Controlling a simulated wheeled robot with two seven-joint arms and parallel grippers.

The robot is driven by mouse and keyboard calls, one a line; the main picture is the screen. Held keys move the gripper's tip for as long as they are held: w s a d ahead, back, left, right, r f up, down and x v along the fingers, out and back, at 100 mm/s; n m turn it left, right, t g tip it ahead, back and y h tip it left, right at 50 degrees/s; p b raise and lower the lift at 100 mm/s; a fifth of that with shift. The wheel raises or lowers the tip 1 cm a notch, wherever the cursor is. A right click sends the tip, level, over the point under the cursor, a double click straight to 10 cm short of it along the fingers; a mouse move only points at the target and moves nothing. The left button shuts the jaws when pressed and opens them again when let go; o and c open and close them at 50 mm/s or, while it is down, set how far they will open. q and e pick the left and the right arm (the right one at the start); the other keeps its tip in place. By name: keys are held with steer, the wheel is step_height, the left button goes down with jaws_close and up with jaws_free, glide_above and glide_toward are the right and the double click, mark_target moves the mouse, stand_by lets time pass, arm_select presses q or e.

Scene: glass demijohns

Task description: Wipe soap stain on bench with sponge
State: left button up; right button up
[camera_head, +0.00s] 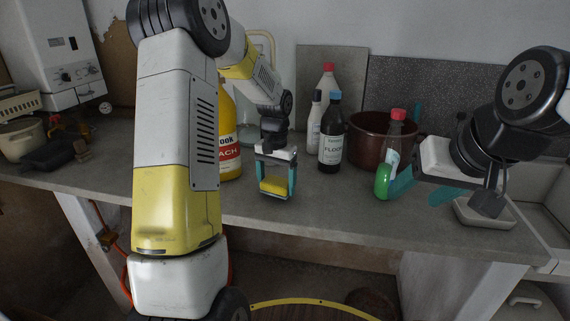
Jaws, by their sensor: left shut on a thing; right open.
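My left gripper (275,188) points down over the grey bench (325,212), left of centre. It is shut on a yellow sponge (273,185), which sits low between its teal fingers, at or just above the bench top. Whether the sponge touches the bench is hard to tell. My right gripper (400,184) is open at the right, with a teal finger beside a green object (382,181). A flat teal patch (445,196) shows below the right gripper; I cannot tell whether it is a stain or part of the gripper.
Behind the sponge stand a dark bottle (331,142), a white bottle (313,124) and a brown-red pot (367,140). A clear red-capped bottle (394,137) is near my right gripper. A yellow bleach bottle (229,150) is partly behind my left arm. The bench front is clear at centre.

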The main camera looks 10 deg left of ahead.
arm_select(q)
steer(key=shift+s+r, duration=0.1)
steer(key=shift+r, duration=2.75)
